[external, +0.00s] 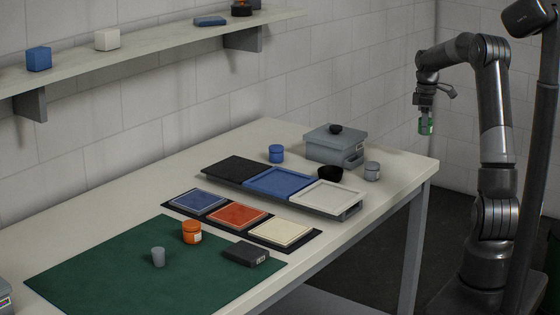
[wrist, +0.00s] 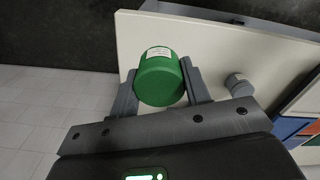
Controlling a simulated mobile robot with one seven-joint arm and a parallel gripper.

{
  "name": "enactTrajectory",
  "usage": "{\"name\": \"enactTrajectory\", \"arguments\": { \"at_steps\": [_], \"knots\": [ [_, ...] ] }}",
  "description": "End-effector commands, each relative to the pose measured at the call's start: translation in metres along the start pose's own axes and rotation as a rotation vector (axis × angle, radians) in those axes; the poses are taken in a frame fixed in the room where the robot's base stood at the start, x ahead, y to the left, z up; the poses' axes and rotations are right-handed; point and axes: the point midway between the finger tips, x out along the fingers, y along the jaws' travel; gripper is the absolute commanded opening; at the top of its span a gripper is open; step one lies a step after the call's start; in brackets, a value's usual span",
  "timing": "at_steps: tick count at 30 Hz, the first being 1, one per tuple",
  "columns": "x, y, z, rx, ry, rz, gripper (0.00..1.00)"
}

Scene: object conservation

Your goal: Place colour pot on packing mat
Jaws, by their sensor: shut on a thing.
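My gripper (external: 425,115) is in the air beyond the table's right end, shut on a green pot (external: 426,127). In the wrist view the green pot (wrist: 160,82), with a white label, sits between the two fingers. A dark green mat (external: 110,265) lies flat on the table's left front part, far from my gripper. On it stand an orange pot (external: 192,232) with a white label, a small grey cup (external: 158,257) and a dark box (external: 246,254). A blue pot (external: 276,153) and a grey pot (external: 372,171) stand toward the table's right end.
A long tray (external: 345,214) has black, blue and white sections. Before it, blue, orange and cream square trays lie on a dark strip (external: 312,245). A grey lidded box (external: 335,147) and black bowl (external: 330,173) stand nearby. A wall shelf (external: 150,50) runs above the table.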

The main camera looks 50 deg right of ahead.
Motion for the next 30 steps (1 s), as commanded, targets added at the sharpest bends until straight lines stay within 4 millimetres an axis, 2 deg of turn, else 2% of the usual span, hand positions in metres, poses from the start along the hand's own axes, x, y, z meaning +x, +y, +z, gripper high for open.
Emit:
{"name": "enactTrajectory", "arguments": {
  "at_steps": [1,3,8,14,18,23,30],
  "knots": [
    [0.000,-0.007,-0.024,-0.040,0.001,0.000,0.19],
    [-0.001,-0.016,-0.053,-0.089,0.003,0.001,0.19],
    [-0.002,-0.044,-0.117,-0.201,0.003,-0.001,0.19],
    [-0.004,-0.089,-0.194,-0.340,0.005,-0.002,0.19],
    [-0.004,-0.128,-0.244,-0.436,0.005,-0.003,0.19],
    [-0.005,-0.180,-0.296,-0.548,0.005,-0.004,0.19],
    [-0.005,-0.271,-0.363,-0.715,0.006,-0.005,0.19]
  ]
}}
